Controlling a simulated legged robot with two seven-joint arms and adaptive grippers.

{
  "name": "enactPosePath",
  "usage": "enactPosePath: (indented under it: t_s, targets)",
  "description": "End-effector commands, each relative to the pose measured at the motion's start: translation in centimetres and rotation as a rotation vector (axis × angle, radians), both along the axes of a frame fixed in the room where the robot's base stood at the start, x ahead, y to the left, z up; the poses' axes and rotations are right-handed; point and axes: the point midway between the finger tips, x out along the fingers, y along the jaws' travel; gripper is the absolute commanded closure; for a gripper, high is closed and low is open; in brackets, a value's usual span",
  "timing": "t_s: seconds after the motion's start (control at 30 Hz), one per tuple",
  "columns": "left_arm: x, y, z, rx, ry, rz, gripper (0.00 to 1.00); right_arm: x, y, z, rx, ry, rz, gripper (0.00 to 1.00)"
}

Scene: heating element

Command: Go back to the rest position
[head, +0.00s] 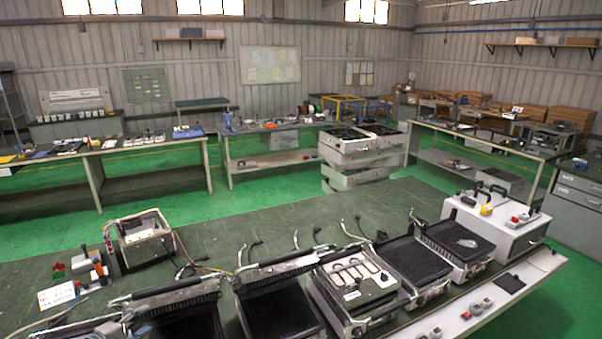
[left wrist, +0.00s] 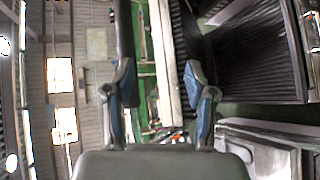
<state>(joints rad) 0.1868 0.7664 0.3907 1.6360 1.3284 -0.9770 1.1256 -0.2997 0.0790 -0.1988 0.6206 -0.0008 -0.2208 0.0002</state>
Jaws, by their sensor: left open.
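My left gripper (left wrist: 159,72) shows in the left wrist view with its two blue-grey fingers apart and nothing held between them. I cannot make it out clearly in the head view. My right gripper is in neither view. In the head view, a grill unit with an exposed looped heating element (head: 355,272) sits in the row of contact grills on the near bench. In the left wrist view, a dark ribbed grill plate (left wrist: 255,55) lies to the right of the fingers, apart from them.
The near green bench (head: 300,222) has a bare strip behind the grills. An open metal box with wires (head: 145,235) stands at its left, and a white case (head: 495,225) at its right. A white card (head: 57,294) lies front left. Other workbenches stand beyond the green floor.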

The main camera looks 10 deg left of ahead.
Motion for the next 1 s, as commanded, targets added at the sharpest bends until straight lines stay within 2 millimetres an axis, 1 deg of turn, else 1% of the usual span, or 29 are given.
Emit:
enactPosePath:
  t_s: [0.03,0.07,0.1,0.17,0.2,0.27,0.3,0.37,0.4,0.5,0.63,0.8,1.0]
  targets:
    - [-0.5,-1.9,-2.8,0.062,0.042,-0.04,0.44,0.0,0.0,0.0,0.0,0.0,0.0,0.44]
    - [-1.0,-3.2,-4.7,0.112,0.069,-0.069,0.44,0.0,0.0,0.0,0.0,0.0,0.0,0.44]
    - [-1.7,-5.0,-7.2,0.188,0.105,-0.115,0.44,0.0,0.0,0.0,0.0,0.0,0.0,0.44]
    - [-3.3,-7.9,-11.2,0.311,0.161,-0.195,0.44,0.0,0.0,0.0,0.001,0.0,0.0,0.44]
    - [-4.7,-9.9,-13.7,0.392,0.194,-0.253,0.44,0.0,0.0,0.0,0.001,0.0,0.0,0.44]
    - [-7.0,-12.8,-17.2,0.515,0.24,-0.347,0.44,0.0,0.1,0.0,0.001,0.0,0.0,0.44]
    - [-8.8,-14.8,-19.3,0.596,0.266,-0.415,0.44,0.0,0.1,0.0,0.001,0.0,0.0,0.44]
    - [-11.6,-17.6,-22.0,0.712,0.297,-0.514,0.44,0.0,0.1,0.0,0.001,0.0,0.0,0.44]
    - [-13.4,-19.2,-23.5,0.781,0.314,-0.575,0.44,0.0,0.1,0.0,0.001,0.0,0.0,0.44]
    - [-17.4,-22.3,-25.8,0.925,0.341,-0.707,0.44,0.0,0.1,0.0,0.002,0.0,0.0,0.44]
    - [-21.7,-25.3,-27.3,1.063,0.36,-0.843,0.44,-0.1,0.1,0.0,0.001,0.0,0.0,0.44]
    - [-26.6,-28.1,-27.7,1.203,0.374,-0.984,0.44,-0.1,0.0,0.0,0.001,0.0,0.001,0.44]
    - [-31.4,-30.2,-26.7,1.328,0.396,-1.114,0.44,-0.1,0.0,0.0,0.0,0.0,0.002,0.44]
